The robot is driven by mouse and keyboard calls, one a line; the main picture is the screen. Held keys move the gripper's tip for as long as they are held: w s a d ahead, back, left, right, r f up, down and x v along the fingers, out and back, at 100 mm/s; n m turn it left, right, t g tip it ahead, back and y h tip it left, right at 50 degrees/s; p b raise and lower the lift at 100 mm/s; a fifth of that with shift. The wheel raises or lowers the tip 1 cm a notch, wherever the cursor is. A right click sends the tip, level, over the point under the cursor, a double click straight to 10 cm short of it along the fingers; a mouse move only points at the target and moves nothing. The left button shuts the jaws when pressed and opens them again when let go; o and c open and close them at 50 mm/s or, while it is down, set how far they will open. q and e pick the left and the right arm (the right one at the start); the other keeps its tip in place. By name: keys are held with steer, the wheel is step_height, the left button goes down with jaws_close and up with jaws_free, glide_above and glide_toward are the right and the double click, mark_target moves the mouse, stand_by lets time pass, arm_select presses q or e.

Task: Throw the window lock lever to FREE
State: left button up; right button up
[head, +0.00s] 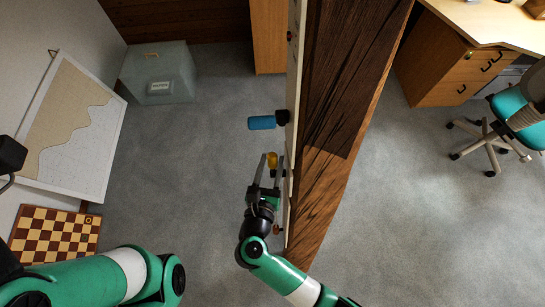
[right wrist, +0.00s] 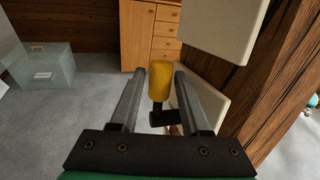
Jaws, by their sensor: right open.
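A yellow-handled lever (head: 272,159) sticks out from the left face of the upright timber panel in the head view. In the right wrist view its yellow grip (right wrist: 161,80) stands upright on a black stem and pivot. My right gripper (head: 271,163) is open, with one finger on each side of the yellow grip; I cannot tell whether either touches it. A blue handle (head: 262,122) on a black mount sticks out farther up the same face. No lettering such as FREE is readable.
The dark timber (head: 335,110) borders the right side of my right gripper. Pale panel pieces (right wrist: 228,25) stand close beside the lever. Grey carpet to the left is open.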

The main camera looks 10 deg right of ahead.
steer(key=v, duration=1)
